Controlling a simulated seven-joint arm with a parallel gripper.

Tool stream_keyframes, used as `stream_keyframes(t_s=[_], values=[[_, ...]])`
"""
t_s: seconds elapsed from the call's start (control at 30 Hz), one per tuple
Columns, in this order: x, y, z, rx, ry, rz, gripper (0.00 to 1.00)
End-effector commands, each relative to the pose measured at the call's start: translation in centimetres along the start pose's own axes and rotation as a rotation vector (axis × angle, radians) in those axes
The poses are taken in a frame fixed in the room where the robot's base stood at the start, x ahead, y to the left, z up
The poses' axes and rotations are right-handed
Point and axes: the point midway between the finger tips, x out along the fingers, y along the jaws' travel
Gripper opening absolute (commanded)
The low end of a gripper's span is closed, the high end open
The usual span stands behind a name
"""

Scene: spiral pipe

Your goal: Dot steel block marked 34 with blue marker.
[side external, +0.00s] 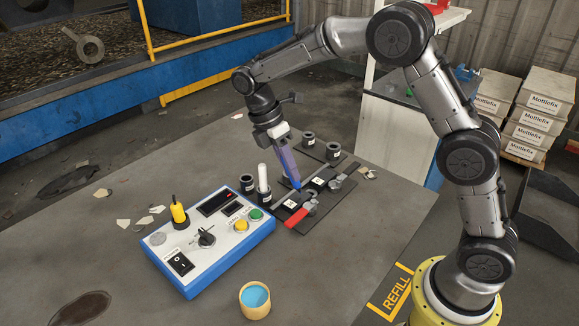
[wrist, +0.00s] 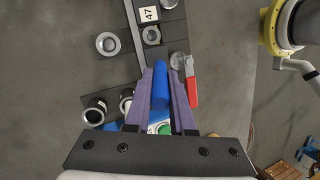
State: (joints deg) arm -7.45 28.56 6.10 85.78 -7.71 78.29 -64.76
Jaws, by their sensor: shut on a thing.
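My gripper (side external: 287,168) points down over the work plates, with its purple fingers shut on a blue marker. In the wrist view the marker (wrist: 160,85) lies between the two fingers. In the side view its blue tip (side external: 297,186) is just above or at the dark plate; I cannot tell whether it touches. Steel blocks with white labels sit on the dark plates: one label (side external: 291,206) is near the red-handled clamp (side external: 297,217), another (side external: 318,181) is beside the tip. A label reading 47 (wrist: 148,14) shows in the wrist view. I cannot read a 34 on any block.
A blue-and-white control box (side external: 210,245) with knobs and buttons stands left of the plates. A white stick in a black holder (side external: 264,183) and a black cup (side external: 247,183) stand between them. A tub of blue liquid (side external: 255,298) is in front. The left table area is mostly clear.

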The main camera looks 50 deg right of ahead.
Motion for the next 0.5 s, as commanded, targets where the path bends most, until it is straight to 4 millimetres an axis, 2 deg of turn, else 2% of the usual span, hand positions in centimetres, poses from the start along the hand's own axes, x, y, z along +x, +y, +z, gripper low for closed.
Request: stream_keyframes(t_s=[0.5], values=[[0.58, 0.15, -0.15, 0.000, 0.000, -0.001, 0.00]])
